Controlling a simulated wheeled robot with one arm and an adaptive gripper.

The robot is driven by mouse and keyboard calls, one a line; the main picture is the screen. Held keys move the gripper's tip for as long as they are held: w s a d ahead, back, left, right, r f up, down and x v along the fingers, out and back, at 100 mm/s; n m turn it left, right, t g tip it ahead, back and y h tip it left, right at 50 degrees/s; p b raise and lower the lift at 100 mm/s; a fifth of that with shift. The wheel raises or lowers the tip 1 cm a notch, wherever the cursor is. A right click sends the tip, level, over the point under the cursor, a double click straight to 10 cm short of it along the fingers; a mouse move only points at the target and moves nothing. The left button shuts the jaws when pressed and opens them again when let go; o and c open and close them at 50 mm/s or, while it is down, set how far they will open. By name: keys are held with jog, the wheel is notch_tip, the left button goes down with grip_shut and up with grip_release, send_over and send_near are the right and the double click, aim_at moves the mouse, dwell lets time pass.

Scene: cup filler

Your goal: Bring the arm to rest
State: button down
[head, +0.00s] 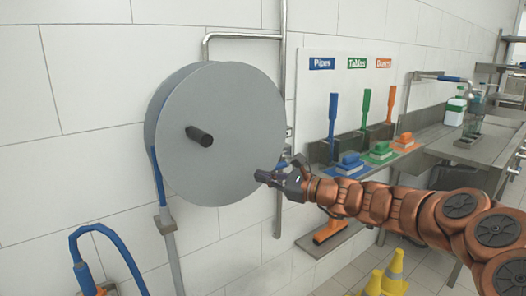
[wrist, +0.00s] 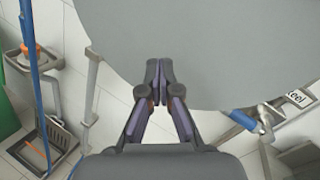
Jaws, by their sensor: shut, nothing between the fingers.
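My copper-coloured arm reaches in from the right in the head view. My gripper (head: 266,177) is shut and empty, in front of the lower right part of a large grey round reel (head: 228,110) on the tiled wall. In the wrist view my gripper (wrist: 159,70) points at the grey reel face (wrist: 210,40), fingertips together. I cannot tell whether the fingertips touch the reel. A dark peg (head: 199,136) sticks out of the reel's middle.
A blue hose (head: 105,235) hangs at lower left. A rack with brushes (head: 365,165) stands on the right, beside a steel sink counter (head: 470,145). Yellow cones (head: 393,275) stand on the floor. A blue-handled valve (wrist: 243,121) shows in the wrist view.

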jog(key=s+a+r+n+g+p, duration=0.1)
jog(key=s+a+n+g, duration=0.25)
jog(key=s, duration=0.35)
jog(key=s+a+r+n+g+p, duration=0.1)
jog(key=s+a+n+g, duration=0.15)
jog(key=s+n, duration=0.35)
jog(key=s+f+n+g+h+p, duration=0.2)
jog(key=s+f+n+h, duration=0.15)
jog(key=s, duration=0.85)
jog(key=s+d+f+n+g+h+p, duration=0.1)
jog(key=s+d+f+n+h, duration=0.1)
jog(key=s+d+h, duration=0.2)
jog(key=s+d+f+n+g+h+p, duration=0.1)
jog(key=s+d+f+n+h+p, duration=0.1)
jog(key=s+d, duration=0.8)
jog(key=s+d+f+n+h+p, duration=0.1)
jog(key=s+d+f+h, duration=0.3)
jog(key=d, duration=0.5)
jog(key=s+h, duration=0.2)
jog(key=s, duration=0.1)
jog(key=shift+s+d+n+g+p, duration=0.25)
jog(key=shift+s+n+g+p, duration=0.05)
jog(key=shift+n+g+p, duration=0.1)
